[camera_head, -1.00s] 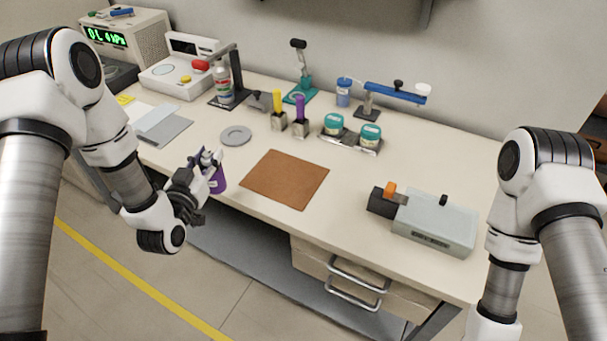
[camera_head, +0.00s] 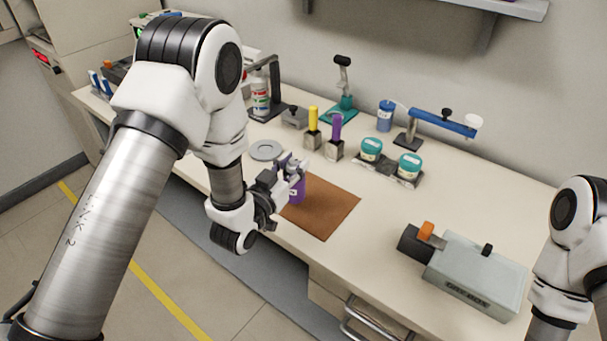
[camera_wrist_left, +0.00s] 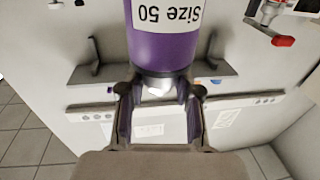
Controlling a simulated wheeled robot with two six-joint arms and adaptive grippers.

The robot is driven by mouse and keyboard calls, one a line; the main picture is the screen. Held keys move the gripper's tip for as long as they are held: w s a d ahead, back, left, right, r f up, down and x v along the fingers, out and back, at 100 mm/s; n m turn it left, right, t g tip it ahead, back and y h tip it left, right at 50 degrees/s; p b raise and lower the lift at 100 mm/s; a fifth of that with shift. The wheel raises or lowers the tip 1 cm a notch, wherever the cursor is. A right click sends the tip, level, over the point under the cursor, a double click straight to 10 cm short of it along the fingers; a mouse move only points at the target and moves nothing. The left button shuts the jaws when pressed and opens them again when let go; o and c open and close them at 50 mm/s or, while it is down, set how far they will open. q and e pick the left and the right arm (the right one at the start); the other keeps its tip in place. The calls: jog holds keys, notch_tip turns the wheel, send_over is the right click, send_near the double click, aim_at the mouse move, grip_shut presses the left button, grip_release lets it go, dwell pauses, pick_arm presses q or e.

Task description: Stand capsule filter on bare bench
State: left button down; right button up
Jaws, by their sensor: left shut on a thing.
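A purple capsule filter (camera_head: 298,190) with a white label is in my left gripper (camera_head: 288,170), seen over the left edge of the brown mat in the head view. In the left wrist view, the purple filter (camera_wrist_left: 165,40) reads "Size 50" upside down, and its narrow pale end lies between the fingers of my left gripper (camera_wrist_left: 160,105). It looks about upright; its height above the bench cannot be told. The cream bench (camera_head: 385,215) has bare top right of the mat. My right gripper is out of the frames.
The brown mat (camera_head: 325,215) lies near the front edge. A grey disc (camera_head: 266,150) lies behind the gripper. Yellow- and purple-handled tools (camera_head: 336,130), teal-lidded jars (camera_head: 408,166) and a blue-armed stand (camera_head: 440,121) stand behind. A grey box device (camera_head: 475,277) sits at right.

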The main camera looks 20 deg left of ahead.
aim_at(299, 184)
pick_arm(q)
jog(key=shift+w+d+f, duration=0.1)
jog(key=shift+w+d, duration=0.05)
jog(key=shift+d, duration=0.45)
jog(key=shift+w+d+f, duration=0.1)
jog(key=shift+w+d, duration=0.05)
jog(key=shift+d, duration=0.45)
notch_tip(299, 184, down, 3)
jog(key=shift+a+r+p, duration=0.1)
jog(key=shift+p, duration=0.2)
jog(key=shift+a+f, duration=0.1)
jog(key=shift+f, duration=0.25)
jog(key=c, duration=0.8)
grip_release()
jog(key=shift+f, duration=0.1)
